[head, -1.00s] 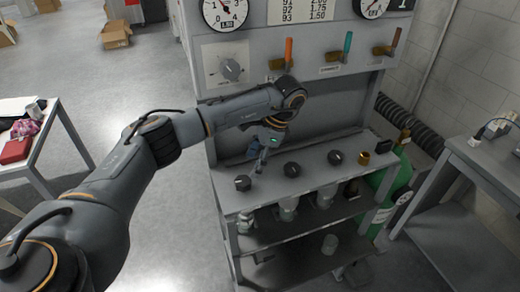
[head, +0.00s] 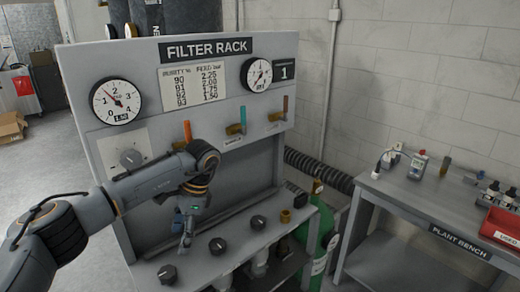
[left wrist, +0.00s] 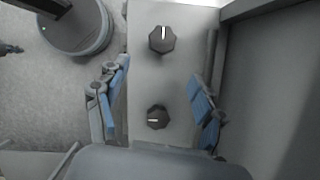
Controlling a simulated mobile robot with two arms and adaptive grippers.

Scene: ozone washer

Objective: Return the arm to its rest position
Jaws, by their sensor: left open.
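My left arm reaches in from the left in the head view, bent at the elbow in front of the filter rack (head: 215,47). My left gripper (head: 186,243) points down over the rack's shelf, close to the black knobs. In the left wrist view the gripper (left wrist: 160,100) has its blue-padded fingers wide apart, with nothing between them held. Below it are two black knobs, one farther (left wrist: 162,40) and one nearer (left wrist: 157,117), the nearer one lying between the fingers in the picture. My right gripper is not in view.
The rack's panel has two gauges (head: 116,101), a dial (head: 131,158) and coloured-handled valves (head: 243,119). A green cylinder (head: 320,230) stands right of the rack. The plant bench (head: 420,205) is at the right, with a red bin (head: 502,225). Open floor lies to the left.

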